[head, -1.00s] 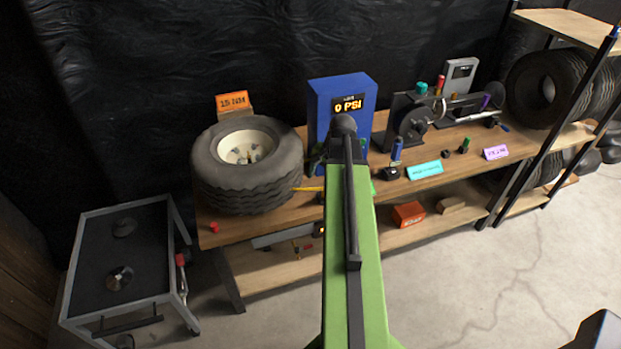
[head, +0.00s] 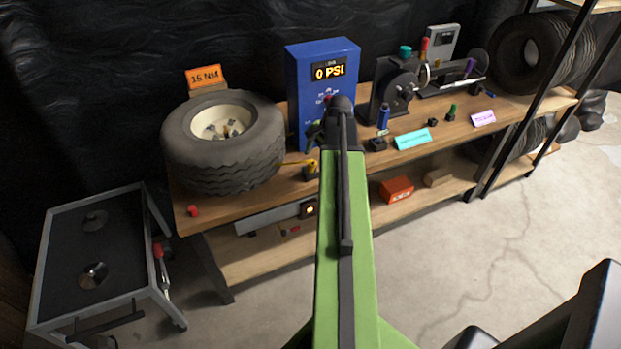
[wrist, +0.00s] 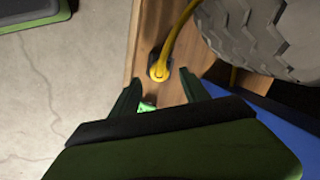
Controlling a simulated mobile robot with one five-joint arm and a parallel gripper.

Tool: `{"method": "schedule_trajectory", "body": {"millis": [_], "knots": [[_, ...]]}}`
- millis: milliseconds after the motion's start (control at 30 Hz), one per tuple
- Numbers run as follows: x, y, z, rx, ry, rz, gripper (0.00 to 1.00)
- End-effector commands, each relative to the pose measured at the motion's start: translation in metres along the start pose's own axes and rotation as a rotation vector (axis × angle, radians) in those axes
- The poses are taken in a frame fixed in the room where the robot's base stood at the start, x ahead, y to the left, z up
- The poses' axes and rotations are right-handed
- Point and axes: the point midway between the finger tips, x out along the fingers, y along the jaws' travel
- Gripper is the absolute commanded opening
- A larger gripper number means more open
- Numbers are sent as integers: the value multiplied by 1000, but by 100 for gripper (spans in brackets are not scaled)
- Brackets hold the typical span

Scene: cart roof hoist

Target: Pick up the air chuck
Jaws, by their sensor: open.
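The air chuck looks to be the yellow fitting (wrist: 159,72) with a yellow hose, seated in a small dark holder on the bench in the wrist view. In the head view the yellow fitting (head: 310,165) shows at the bench's front edge, just left of my arm. My gripper (wrist: 160,92) is open and empty, its two green fingers apart, with the fitting just beyond and between their tips. A small bright green piece (wrist: 147,105) shows between the fingers, partly hidden. In the head view my arm hides most of the gripper.
A large tire (head: 224,160) lies on the bench to the left of the fitting. A blue pressure box (head: 302,75) reading 0 PSI stands behind. A cart (head: 60,230) stands at left. A reel (head: 398,92) and several small items sit farther right. The floor in front is clear.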

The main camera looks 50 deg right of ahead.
Motion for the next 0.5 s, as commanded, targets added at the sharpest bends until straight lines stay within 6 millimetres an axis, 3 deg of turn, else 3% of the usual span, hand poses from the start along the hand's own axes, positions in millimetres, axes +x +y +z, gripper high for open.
{"method": "schedule_trajectory", "body": {"millis": [33,267,500], "knots": [[12,2,0,-1,0,0,54],[16,0,0,-1,0,0,54],[57,2,-1,-2,-1,0,54]]}}
